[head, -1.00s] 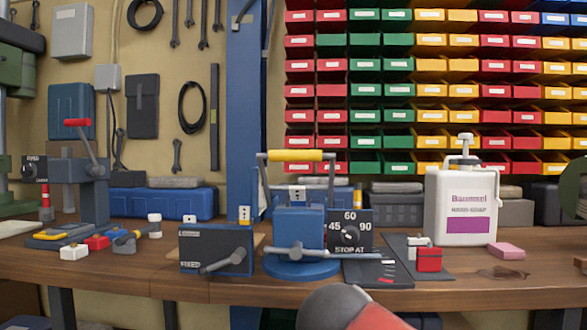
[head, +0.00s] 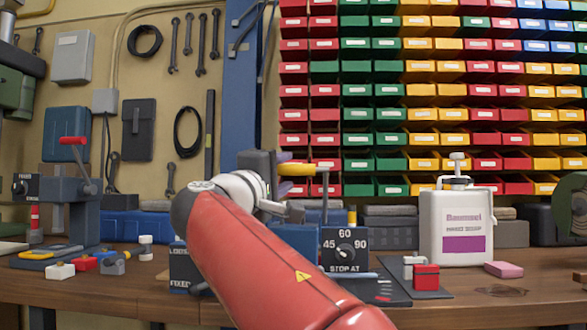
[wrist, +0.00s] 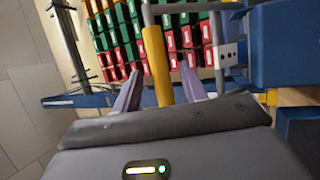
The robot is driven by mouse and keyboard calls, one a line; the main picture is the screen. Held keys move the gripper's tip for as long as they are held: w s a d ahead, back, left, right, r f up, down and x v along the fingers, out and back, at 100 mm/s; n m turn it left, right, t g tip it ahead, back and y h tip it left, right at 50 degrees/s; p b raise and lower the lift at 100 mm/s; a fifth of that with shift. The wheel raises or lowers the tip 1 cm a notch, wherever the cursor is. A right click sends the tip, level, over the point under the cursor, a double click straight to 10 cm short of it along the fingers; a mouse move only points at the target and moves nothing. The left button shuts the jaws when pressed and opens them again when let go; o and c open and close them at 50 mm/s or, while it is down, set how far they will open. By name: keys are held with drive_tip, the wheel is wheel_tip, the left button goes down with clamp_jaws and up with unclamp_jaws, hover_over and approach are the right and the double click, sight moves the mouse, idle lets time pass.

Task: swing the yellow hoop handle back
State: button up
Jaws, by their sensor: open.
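The yellow hoop handle (head: 326,167) stands up above the blue device, with its grip bar at the top of grey side posts. In the wrist view the yellow bar (wrist: 157,65) lies between the two purple fingers, with gaps on both sides. My gripper (wrist: 161,72) is open around the bar and not closed on it. In the head view my gripper (head: 289,172) is at the left part of the bar. My red arm hides the left post and much of the blue device (head: 298,238).
A white soap bottle (head: 456,225), red block (head: 426,277) and pink block (head: 503,269) are further right. A dark box (head: 183,268) is partly behind my arm. Coloured bins (head: 420,117) cover the back wall.

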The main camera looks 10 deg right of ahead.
drive_tip(key=shift+p+x, duration=0.4)
drive_tip(key=shift+x, duration=2)
drive_tip(key=shift+c, duration=0.2)
clamp_jaws()
